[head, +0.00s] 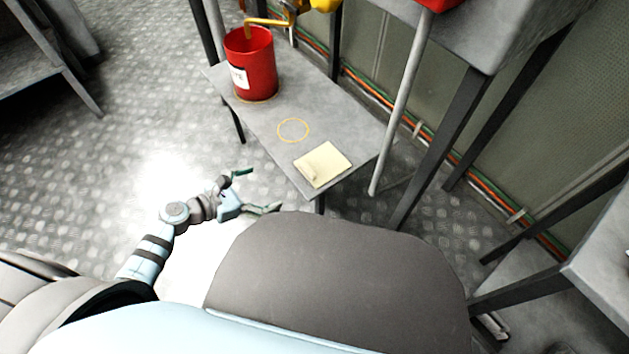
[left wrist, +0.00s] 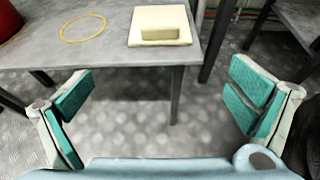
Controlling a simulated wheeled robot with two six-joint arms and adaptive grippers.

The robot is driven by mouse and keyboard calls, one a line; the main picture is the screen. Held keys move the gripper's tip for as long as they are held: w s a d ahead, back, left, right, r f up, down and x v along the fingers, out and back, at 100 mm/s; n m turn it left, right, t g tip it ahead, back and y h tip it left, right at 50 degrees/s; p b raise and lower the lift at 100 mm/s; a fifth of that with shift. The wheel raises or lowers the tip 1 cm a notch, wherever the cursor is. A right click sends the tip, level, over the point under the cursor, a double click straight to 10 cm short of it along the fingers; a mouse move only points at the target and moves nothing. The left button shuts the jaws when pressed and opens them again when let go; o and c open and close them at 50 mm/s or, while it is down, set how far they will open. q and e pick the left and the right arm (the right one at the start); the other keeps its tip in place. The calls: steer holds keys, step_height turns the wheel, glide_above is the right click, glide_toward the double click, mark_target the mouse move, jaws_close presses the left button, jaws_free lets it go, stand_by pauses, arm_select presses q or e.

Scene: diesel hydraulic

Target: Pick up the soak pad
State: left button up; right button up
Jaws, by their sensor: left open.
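The soak pad (head: 323,164) is a pale yellow, flat square with a thicker block on its near part. It lies near the front corner of a low grey table (head: 262,121). In the left wrist view the soak pad (left wrist: 160,25) is at the top middle, beyond the fingers. My left gripper (head: 259,191) is open and empty, short of the table's near edge and to the left of the pad. Its two green-padded fingers (left wrist: 158,103) are spread wide in the left wrist view. My right gripper is not in view.
A red bucket (head: 250,64) with a white label stands at the table's far end under a yellow spout (head: 268,21). A yellow ring mark (head: 293,130) on the tabletop is empty. A grey pole (head: 403,95) and dark table legs stand right of the pad.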

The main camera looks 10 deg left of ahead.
arm_select(q)
steer(key=b, duration=0.3)
glide_toward(305, 170)
steer(key=x, duration=0.5)
steer(key=shift+s+f, duration=0.1)
steer(key=shift+f, duration=0.15)
steer(key=shift+w+d+f, duration=0.1)
steer(key=shift+w+d, duration=0.15)
steer(key=shift+w, duration=0.05)
steer(key=b+x, duration=0.2)
steer(key=x, duration=0.1)
steer(key=shift+w+d, duration=0.2)
steer(key=shift+w+d+b, duration=0.25)
steer(key=shift+w+b, duration=0.1)
steer(key=c, duration=1.2)
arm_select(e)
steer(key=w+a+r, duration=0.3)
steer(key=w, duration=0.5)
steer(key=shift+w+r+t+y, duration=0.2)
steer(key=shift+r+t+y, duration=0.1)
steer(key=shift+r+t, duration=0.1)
